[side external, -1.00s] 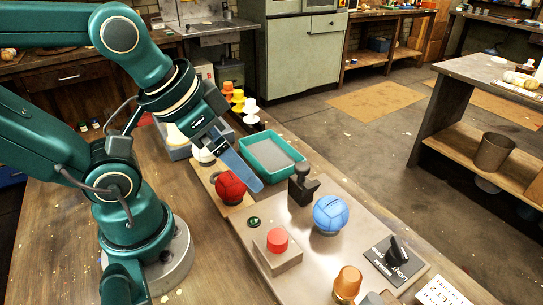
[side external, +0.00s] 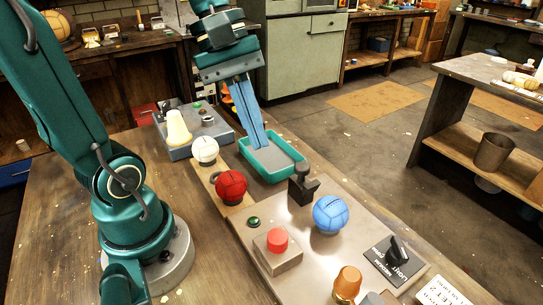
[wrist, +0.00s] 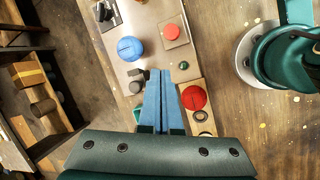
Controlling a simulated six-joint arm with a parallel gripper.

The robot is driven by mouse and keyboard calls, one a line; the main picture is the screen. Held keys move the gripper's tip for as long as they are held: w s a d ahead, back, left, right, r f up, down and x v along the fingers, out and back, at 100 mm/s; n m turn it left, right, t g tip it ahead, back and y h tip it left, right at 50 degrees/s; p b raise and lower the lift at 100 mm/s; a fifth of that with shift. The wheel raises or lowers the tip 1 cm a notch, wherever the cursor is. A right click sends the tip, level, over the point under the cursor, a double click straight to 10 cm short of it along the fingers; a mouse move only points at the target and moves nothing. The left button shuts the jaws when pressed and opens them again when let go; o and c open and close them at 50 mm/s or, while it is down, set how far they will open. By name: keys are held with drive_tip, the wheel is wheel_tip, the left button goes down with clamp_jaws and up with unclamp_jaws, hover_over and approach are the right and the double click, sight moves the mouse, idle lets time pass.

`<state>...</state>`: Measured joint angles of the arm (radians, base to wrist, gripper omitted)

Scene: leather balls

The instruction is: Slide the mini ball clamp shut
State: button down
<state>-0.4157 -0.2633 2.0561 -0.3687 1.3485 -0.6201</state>
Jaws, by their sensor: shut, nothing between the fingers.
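A dark clamp-like piece with an upright knob (side external: 302,185) stands on the metal plate beside the blue ball (side external: 330,214); I take it for the mini ball clamp, and I cannot tell how far it is slid. The blue ball also shows in the wrist view (wrist: 130,48). My gripper (side external: 263,146) points down over the teal tray, behind and to the left of the clamp and apart from it. Its long blue fingers (wrist: 166,72) are together with nothing held. In the wrist view they hide part of the tray.
A red ball (side external: 231,186) and a white ball (side external: 205,149) sit on a wooden strip left of the teal tray (side external: 292,174). The plate (side external: 312,250) carries a red button (side external: 277,239), a green button (side external: 254,222), a copper-coloured piece (side external: 347,283) and a black switch (side external: 395,256).

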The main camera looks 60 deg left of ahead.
drive_tip(key=w+a+f+n+t+h, duration=0.1)
drive_tip(key=w+a+n+h, duration=0.1)
drive_tip(key=a+n, duration=0.4)
drive_tip(key=w+a+f+n+t+h, duration=0.1)
drive_tip(key=w+a+f+n+h, duration=0.1)
drive_tip(key=a+n, duration=0.5)
drive_tip(key=m, duration=0.2)
approach(307, 184)
wheel_tip(307, 184, down, 3)
drive_tip(key=w+a, duration=0.1)
drive_tip(key=shift+w+d+f, duration=0.25)
drive_tip(key=shift+w+d, duration=0.15)
drive_tip(key=shift+d, duration=1.7)
drive_tip(key=shift+a, duration=0.1)
